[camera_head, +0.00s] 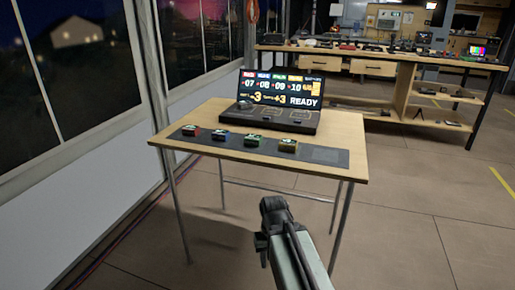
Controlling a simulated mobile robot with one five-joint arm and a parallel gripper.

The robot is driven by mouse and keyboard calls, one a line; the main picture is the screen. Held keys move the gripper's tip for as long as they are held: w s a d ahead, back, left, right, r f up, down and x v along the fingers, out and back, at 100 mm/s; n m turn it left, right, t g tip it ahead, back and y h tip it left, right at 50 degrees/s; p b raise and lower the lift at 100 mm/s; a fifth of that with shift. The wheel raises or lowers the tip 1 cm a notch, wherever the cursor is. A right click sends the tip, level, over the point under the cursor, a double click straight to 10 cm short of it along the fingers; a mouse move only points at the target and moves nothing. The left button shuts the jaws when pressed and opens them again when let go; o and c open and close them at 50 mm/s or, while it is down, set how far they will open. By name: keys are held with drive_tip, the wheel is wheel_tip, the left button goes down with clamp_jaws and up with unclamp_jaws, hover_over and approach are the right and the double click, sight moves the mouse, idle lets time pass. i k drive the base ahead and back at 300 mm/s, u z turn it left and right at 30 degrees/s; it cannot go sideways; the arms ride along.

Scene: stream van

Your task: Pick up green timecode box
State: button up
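The green timecode box (252,139) is a small dark box with green edges. It sits on a dark mat (326,155) along the front of the small wooden table (213,114). It is the third from the left in a row of similar boxes, between a blue one (221,135) and a yellow one (288,145). A red one (191,130) is at the left end. My gripper (272,206) is in front of the table's near edge, below the boxes in the picture and apart from them. Its fingers cannot be made out clearly.
A black console (279,116) with a lit screen reading READY stands behind the boxes. A window wall (101,106) runs along the left. A long workbench (375,57) with equipment stands at the back right. The floor at right is clear.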

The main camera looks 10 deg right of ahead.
sight(251, 139)
drive_tip(key=k, duration=0.65)
drive_tip(key=u, duration=0.5)
drive_tip(key=i, duration=0.95)
drive_tip(key=u, duration=0.95)
drive_tip(key=i, duration=1.15)
drive_tip(key=z, duration=0.15)
